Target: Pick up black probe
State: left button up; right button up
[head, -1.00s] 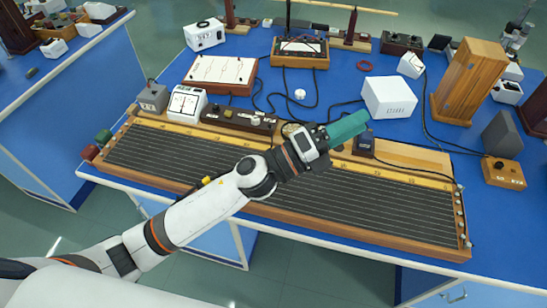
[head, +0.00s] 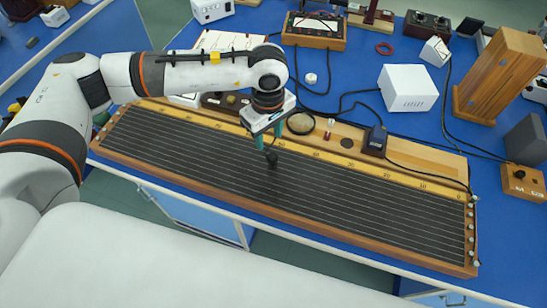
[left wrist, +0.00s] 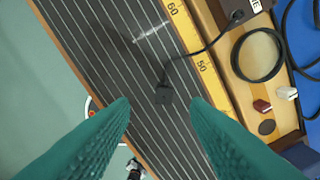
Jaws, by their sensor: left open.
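The black probe (head: 272,158) is a small dark block on the dark striped top of the long wooden board (head: 330,192). In the left wrist view the probe (left wrist: 164,95) lies between and just beyond the fingertips, with a black wire running up to the right. My left gripper (head: 267,138) points down over the board with its two teal fingers apart, one on each side of the probe as seen from the wrist (left wrist: 160,106). It holds nothing. My right gripper is out of view.
A white box (head: 408,88) and a wooden block (head: 502,72) stand behind. The striped board top around the probe is clear.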

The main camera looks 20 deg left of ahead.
aim_at(273, 156)
pick_arm(q)
notch_tip(273, 156, down, 4)
jog(key=shift+r+p, duration=0.15)
jog(key=shift+p, duration=0.35)
jog(key=shift+d+f+p, duration=0.2)
jog(key=shift+f+p, duration=0.2)
jog(key=shift+f, duration=0.15)
jog(key=f, duration=0.1)
jog(key=f+p, duration=0.1)
jog(key=f, duration=0.1)
jog(key=shift+d+f+p, duration=0.3)
jog(key=shift+p, duration=0.05)
jog(key=shift+f, duration=0.5)
grip_shut()
